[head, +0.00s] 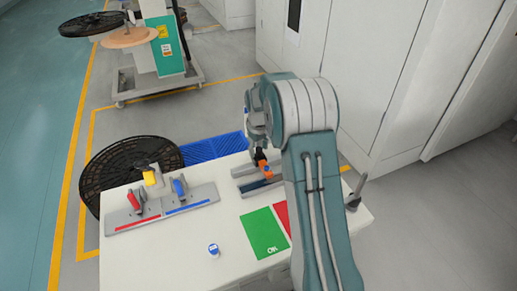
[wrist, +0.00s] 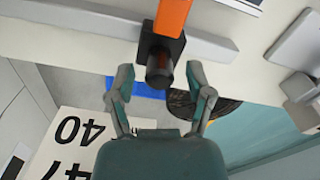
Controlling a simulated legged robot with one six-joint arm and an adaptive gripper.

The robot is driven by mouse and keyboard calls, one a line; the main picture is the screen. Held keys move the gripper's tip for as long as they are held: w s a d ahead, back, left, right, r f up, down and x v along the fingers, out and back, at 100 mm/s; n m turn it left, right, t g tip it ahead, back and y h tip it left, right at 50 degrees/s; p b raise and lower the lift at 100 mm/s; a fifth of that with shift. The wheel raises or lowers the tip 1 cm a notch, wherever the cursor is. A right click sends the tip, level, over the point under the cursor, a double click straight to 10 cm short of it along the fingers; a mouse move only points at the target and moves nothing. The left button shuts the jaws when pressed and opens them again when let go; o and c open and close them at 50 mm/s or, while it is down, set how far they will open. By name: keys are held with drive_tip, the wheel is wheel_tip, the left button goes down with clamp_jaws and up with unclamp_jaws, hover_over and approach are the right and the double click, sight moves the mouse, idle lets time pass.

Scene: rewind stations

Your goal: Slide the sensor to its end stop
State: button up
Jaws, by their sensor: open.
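The sensor is an orange block (head: 265,170) with a black cylindrical end on a grey rail (head: 243,171) at the back of the white table. In the wrist view the orange block (wrist: 173,15) is at the top centre, and its black end (wrist: 159,68) points toward me. My gripper (wrist: 159,72) is open, one finger on each side of the black end, with visible gaps. In the head view my arm partly hides the gripper and the rail's right part. I cannot make out the end stop.
A grey fixture (head: 190,199) with red, blue and yellow handles stands at the left of the table (head: 180,252). A green card (head: 264,233), a red card (head: 281,217) and a small round white-and-blue item (head: 213,250) lie in front. A black reel (head: 103,165) stands behind.

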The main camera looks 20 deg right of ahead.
clamp_jaws()
drive_tip(key=a, duration=0.7)
drive_tip(key=shift+a+f, duration=0.1)
drive_tip(key=shift+a, duration=0.25)
drive_tip(key=shift+d, duration=0.1)
drive_tip(key=shift+c, duration=0.2)
unclamp_jaws()
drive_tip(key=shift+o, duration=0.2)
drive_tip(key=shift+a, duration=0.3)
